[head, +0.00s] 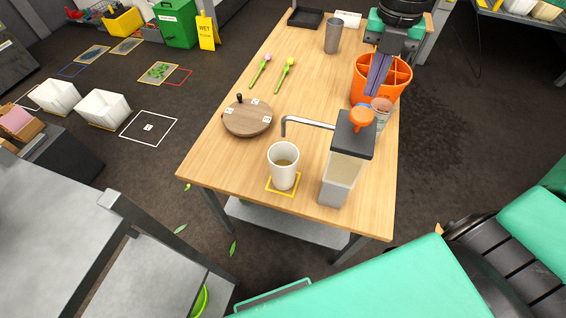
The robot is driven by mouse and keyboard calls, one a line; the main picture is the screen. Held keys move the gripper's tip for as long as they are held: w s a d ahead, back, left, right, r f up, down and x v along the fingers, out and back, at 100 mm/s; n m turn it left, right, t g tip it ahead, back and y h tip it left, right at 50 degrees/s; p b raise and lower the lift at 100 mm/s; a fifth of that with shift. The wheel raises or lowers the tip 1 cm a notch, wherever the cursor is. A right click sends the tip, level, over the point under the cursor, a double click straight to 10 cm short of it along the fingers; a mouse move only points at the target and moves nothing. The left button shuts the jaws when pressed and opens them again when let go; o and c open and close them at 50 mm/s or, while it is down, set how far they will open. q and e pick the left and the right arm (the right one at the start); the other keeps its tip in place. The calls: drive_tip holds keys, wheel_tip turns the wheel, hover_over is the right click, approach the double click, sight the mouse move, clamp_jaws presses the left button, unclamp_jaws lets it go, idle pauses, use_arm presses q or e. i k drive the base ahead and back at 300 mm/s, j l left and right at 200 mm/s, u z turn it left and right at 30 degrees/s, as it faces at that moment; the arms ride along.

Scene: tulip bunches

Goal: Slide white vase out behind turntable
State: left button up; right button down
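The white vase (283,173) stands upright near the table's front edge, on a yellow-outlined square (270,186). Brownish liquid shows inside it. The round wooden turntable (246,121) lies behind and to the left of the vase, with small white labels and a black knob. The vase and turntable are apart. My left gripper is not in view.
A dispenser (346,165) with an orange knob stands right of the vase; its metal spout reaches left behind the vase. The orange caddy (398,82), a grey cup (333,36) and two tulips (284,76) are farther back. The table's (225,162) front left is clear.

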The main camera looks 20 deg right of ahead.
sight(283, 157)
drive_tip(key=k+j, duration=0.8)
drive_tip(key=j, duration=0.1)
